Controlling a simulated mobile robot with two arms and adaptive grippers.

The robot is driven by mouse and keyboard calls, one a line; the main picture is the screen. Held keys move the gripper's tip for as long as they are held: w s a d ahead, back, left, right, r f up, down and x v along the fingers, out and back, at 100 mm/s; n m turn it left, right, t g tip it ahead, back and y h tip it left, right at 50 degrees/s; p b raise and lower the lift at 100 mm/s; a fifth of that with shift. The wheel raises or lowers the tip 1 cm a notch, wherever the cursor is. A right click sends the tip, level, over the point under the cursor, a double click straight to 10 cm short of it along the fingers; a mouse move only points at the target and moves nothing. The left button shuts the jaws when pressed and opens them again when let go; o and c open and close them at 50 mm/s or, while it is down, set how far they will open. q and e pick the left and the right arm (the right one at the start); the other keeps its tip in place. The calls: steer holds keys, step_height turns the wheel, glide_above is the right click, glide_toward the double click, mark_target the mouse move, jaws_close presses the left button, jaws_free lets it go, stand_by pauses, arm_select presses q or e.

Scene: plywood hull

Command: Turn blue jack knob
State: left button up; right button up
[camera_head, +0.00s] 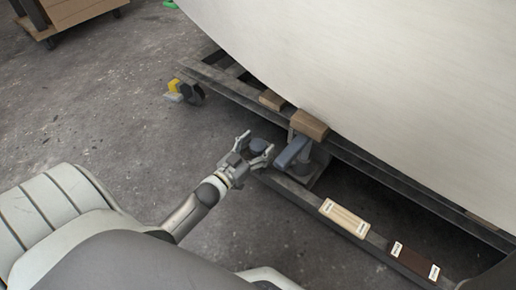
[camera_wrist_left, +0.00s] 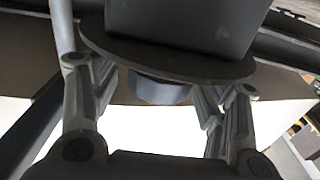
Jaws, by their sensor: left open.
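The jack (camera_head: 292,151) is a blue-grey body under the hull's edge, below a brown wooden block. Its dark blue-grey knob (camera_head: 258,146) is at the left of the jack. My left gripper (camera_head: 256,144) is open, with its fingers on either side of the knob. In the left wrist view, the open fingers stand left and right of a dark disc (camera_wrist_left: 110,48) with a blue-grey faceted part (camera_wrist_left: 158,89) beneath it. I cannot tell whether the fingers touch it. My right gripper is not in view.
The pale hull (camera_head: 400,80) curves over a dark metal frame (camera_head: 375,175). A caster with a yellow part (camera_head: 174,86) stands at its left end. A light block (camera_head: 343,218) and dark brown block (camera_head: 413,262) lie on the lower beam. Open concrete floor (camera_head: 110,100) lies left.

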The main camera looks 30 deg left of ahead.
arm_select(q)
steer(key=shift+w, duration=0.25)
steer(key=c, duration=1)
